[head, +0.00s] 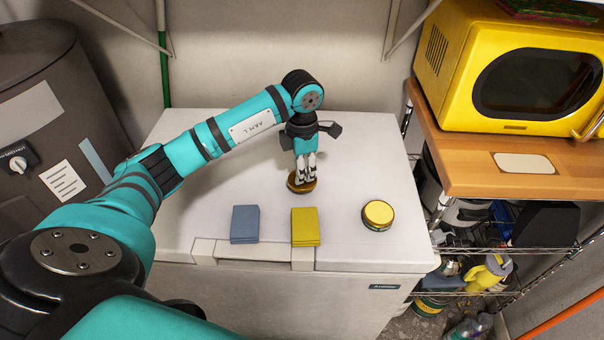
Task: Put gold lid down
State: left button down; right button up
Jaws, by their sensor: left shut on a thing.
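My left gripper (304,174) points down over the white top of the appliance (345,140), near its middle. It is shut on a small round gold lid (301,187) with a dark side, partly hidden by the fingers. The held lid is at or just above the white surface; I cannot tell if it touches. A second round gold-topped piece (378,213) with a dark side sits on the white top to the right. My right gripper is not in view.
A folded blue cloth (245,224) and a folded yellow cloth (305,227) lie near the front edge. A yellow microwave (515,70) stands on a wooden shelf (500,165) at right. A dark tank (50,110) is at left. The white top's back right is clear.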

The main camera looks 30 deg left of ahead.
pick_arm(q)
jog(key=shift+w+a, duration=0.1)
jog(key=shift+w, duration=0.15)
jog(key=shift+f, duration=0.3)
notch_tip(320, 180, down, 2)
jog(key=shift+f+p, duration=0.1)
jog(key=shift+p, duration=0.5)
jog(key=shift+f, duration=0.65)
jog(key=c, duration=1.2)
grip_release()
jog(key=shift+r, duration=0.45)
notch_tip(320, 180, up, 11)
jog(key=b, duration=0.2)
jog(key=shift+f+b, duration=0.2)
jog(key=shift+b, duration=0.1)
jog(key=shift+r, duration=0.55)
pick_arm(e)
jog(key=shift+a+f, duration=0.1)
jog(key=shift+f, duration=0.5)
